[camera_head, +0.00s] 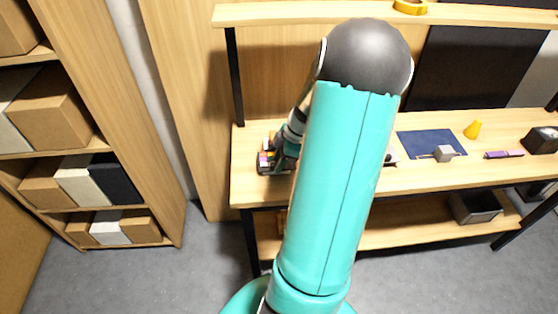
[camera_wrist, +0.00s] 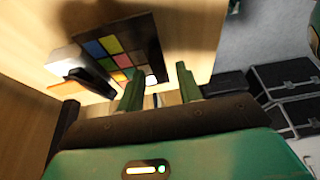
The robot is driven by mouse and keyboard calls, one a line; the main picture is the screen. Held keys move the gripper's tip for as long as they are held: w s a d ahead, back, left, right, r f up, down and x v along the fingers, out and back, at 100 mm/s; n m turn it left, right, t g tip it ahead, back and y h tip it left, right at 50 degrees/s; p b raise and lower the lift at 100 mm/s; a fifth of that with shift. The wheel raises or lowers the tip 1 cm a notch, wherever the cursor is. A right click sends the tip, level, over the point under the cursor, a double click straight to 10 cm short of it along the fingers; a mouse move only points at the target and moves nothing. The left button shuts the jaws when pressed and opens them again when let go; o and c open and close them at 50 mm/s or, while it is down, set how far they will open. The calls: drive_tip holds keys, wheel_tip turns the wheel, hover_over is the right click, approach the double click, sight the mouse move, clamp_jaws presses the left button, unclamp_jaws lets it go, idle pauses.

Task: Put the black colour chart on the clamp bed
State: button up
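The black colour chart (camera_wrist: 104,33) with its grid of coloured squares is in the upper left of the wrist view. It also shows small at the left end of the bench in the head view (camera_head: 265,160), partly hidden by my gripper. My gripper (camera_wrist: 160,78) has its two green fingers apart, with no object visible between them. The left finger overlaps the chart's lower edge in the picture; I cannot tell whether it touches. In the head view my gripper (camera_head: 283,152) is right beside the chart. I cannot identify the clamp bed for certain; my arm hides part of the bench.
The wooden bench (camera_head: 420,183) holds a blue mat (camera_head: 415,140), a grey block (camera_head: 444,153), a yellow cone (camera_head: 473,129), a purple bar (camera_head: 503,154) and a dark box (camera_head: 541,140). A white and black object (camera_wrist: 68,68) is beside the chart. Shelves with boxes (camera_head: 50,110) stand left.

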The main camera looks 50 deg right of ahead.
drive_tip(key=v, duration=1.2)
drive_tip(key=w+a+r+m+g+h, duration=0.1)
drive_tip(key=w+a+r+m, duration=0.2)
drive_tip(key=a, duration=0.7)
drive_tip(key=w+a+r+h, duration=0.2)
drive_tip(key=w+a+r, duration=0.25)
drive_tip(key=a, duration=0.55)
drive_tip(key=s+a+r+m+t, duration=0.1)
drive_tip(key=s+a+r+m, duration=0.1)
drive_tip(key=a, duration=0.7)
drive_tip(key=s+a+r+m+t, duration=0.2)
drive_tip(key=s+a+m, duration=0.1)
drive_tip(key=a, duration=0.7)
drive_tip(key=shift+s+r, duration=0.35)
drive_tip(key=shift+s, duration=0.55)
